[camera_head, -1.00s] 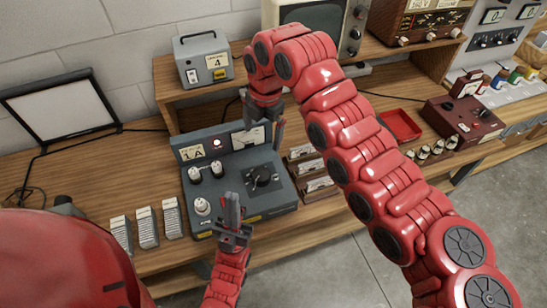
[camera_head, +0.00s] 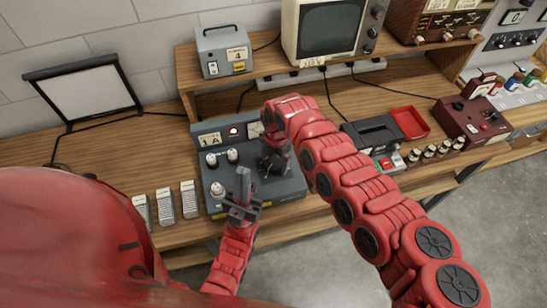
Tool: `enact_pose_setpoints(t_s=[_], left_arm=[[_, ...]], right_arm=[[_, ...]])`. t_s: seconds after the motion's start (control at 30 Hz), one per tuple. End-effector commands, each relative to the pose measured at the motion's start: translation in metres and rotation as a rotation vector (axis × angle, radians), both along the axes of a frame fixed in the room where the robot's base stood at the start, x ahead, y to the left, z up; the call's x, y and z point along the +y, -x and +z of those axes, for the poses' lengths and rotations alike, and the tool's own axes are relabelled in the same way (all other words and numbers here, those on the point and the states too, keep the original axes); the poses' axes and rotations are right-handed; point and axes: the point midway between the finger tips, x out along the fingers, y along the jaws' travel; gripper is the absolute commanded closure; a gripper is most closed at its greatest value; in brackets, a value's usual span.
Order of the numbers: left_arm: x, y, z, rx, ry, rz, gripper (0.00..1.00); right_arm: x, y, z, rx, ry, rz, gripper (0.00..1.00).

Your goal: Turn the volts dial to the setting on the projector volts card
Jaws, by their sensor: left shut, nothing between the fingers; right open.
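The grey console (camera_head: 285,191) stands on the wooden bench, with a red lamp and a "1 A" label (camera_head: 209,139) on its upright panel. Its large black dial is hidden behind my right gripper (camera_head: 272,170). That gripper is open and points down at the dial's place; I cannot tell whether it touches the dial.
Several white knobs (camera_head: 217,189) are on the console's left part. Grey ribbed blocks (camera_head: 165,204) stand to its left. A grey box (camera_head: 225,50) with a "4" label and a screen unit (camera_head: 330,28) stand on the shelf. A red tray (camera_head: 410,122) lies to the right.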

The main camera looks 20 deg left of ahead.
Motion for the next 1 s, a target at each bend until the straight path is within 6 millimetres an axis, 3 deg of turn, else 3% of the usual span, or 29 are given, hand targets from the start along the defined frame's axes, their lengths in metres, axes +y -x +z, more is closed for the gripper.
enact_pose_setpoints(t_s=[0.4, 0.87, 1.0], left_arm=[[0.0000, 0.0000, 0.0016, 0.000, 0.000, 0.000, 1.00], [0.0000, 0.0000, 0.0017, 0.000, 0.000, 0.000, 1.00], [0.0000, 0.0000, -0.0001, 0.000, 0.000, 0.000, 1.00]], right_arm=[[0.0004, 0.0000, -0.0070, 0.000, 0.000, 0.000, 0.02], [0.0005, -0.0002, -0.0065, -0.001, -0.001, 0.000, 0.84], [0.0005, -0.0004, -0.0070, -0.001, -0.001, -0.005, 0.84]])
